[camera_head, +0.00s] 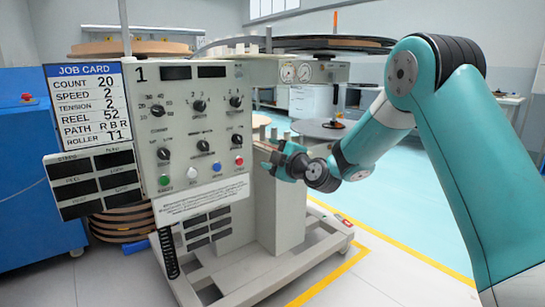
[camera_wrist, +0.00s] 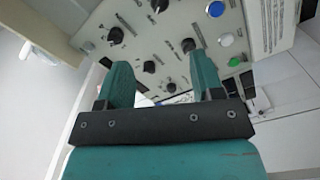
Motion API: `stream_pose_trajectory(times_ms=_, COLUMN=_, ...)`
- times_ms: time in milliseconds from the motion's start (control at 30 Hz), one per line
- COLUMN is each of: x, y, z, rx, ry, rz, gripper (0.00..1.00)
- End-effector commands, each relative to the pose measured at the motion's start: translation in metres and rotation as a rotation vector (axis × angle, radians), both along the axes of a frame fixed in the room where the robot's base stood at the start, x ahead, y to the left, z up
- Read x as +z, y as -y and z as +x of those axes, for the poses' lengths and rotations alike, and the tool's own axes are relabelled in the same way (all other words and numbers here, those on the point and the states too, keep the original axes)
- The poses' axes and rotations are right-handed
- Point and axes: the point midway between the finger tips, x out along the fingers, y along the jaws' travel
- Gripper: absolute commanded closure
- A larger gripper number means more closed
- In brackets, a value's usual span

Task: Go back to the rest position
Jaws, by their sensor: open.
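My gripper (camera_head: 266,156) is at the end of my teal arm, just right of the control panel (camera_head: 197,118) of station 1. It looks apart from the panel and holds nothing. In the wrist view my gripper (camera_wrist: 160,62) shows two teal fingers spread apart, with the tilted panel (camera_wrist: 172,38) and its black knobs beyond them. The arm reaches in from the right and bends down to the wrist.
A job card (camera_head: 88,105) hangs left of the panel. Coloured buttons, including a red one (camera_head: 239,160), line its lower part. Large reels (camera_head: 335,43) lie on top of the machine. A blue cabinet (camera_head: 35,170) stands at left. Open floor (camera_head: 385,215) lies to the right.

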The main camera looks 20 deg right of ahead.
Motion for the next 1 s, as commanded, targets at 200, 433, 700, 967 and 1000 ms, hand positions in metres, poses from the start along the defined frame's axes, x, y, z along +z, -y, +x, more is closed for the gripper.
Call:
stream_pose_trajectory(times_ms=200, x=0.000, y=0.000, z=-0.001, rx=0.000, ry=0.000, rz=0.000, gripper=0.39)
stream_pose_trajectory(times_ms=433, x=0.001, y=-0.002, z=-0.001, rx=0.004, ry=-0.006, rz=0.002, gripper=0.39)
stream_pose_trajectory(times_ms=700, x=0.017, y=-0.083, z=-0.086, rx=0.206, ry=-0.431, rz=0.210, gripper=0.39)
stream_pose_trajectory(times_ms=967, x=0.001, y=-0.131, z=-0.273, rx=0.118, ry=-1.204, rz=0.401, gripper=0.39)
stream_pose_trajectory(times_ms=1000, x=-0.002, y=-0.130, z=-0.296, rx=0.073, ry=-1.287, rz=0.413, gripper=0.39)
